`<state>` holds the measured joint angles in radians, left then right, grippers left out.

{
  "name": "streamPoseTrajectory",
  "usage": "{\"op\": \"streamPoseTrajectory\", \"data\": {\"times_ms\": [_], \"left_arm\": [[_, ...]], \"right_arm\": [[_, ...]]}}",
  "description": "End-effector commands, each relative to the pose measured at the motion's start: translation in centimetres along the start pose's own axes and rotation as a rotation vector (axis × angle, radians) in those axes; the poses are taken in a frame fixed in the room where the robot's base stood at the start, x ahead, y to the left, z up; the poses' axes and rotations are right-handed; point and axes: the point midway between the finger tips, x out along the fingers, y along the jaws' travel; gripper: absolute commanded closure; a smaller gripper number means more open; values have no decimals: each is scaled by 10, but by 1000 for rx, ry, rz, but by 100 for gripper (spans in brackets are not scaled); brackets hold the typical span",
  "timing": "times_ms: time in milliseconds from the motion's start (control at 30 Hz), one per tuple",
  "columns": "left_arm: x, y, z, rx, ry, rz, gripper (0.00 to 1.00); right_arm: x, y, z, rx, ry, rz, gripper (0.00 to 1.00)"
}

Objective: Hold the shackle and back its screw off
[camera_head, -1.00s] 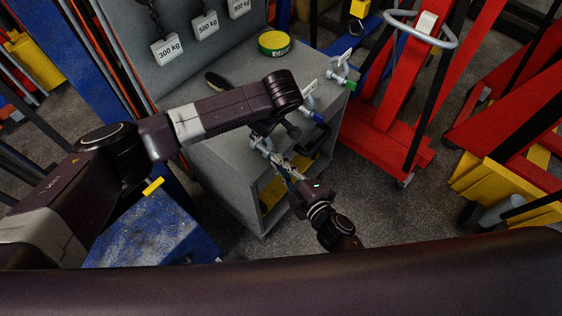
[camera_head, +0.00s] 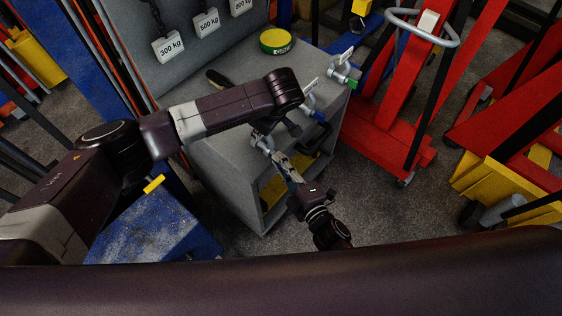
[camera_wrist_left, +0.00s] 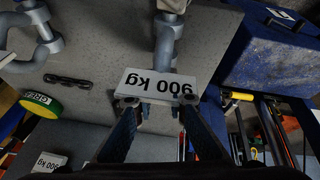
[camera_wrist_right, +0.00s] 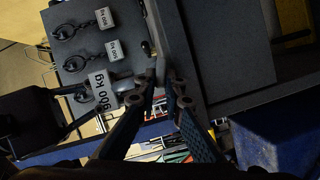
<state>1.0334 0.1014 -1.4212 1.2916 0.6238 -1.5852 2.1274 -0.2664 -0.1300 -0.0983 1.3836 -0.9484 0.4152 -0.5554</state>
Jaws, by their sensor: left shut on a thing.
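The grey shackle (camera_wrist_left: 166,45) with its white 900 kg tag (camera_wrist_left: 158,84) is in the left wrist view; the tag also shows in the right wrist view (camera_wrist_right: 100,93). My left gripper (camera_wrist_left: 158,102) is shut on the shackle, with the tag partly in front of the grip. In the head view the left arm hides most of it; a light grey end (camera_head: 262,142), perhaps its screw, shows below the left wrist. My right gripper (camera_head: 283,163), also in the right wrist view (camera_wrist_right: 159,99), points up at that end with its fingers apart. Contact with the screw cannot be told.
Tags hang on the back panel (camera_head: 130,25). A red jack (camera_head: 385,140) stands right, a blue stand (camera_head: 150,225) left.

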Motion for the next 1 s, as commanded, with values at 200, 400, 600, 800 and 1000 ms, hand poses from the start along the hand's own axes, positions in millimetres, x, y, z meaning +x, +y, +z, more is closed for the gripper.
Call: {"op": "streamPoseTrajectory", "data": {"times_ms": [200,400,600,800,1000], "left_arm": [[1,-1,2,1,-4,-2,100],[1,-1,2,1,-4,-2,100],[1,-1,2,1,-4,-2,100],[1,-1,2,1,-4,-3,100],[1,-1,2,1,-4,-3,100]], "right_arm": [[0,0,-1,1,3,1,74],[0,0,0,1,1,0,74],[0,-1,0,1,0,-1,74],[0,0,0,25,3,-13,74],[1,3,1,122,6,-54,74]]}}
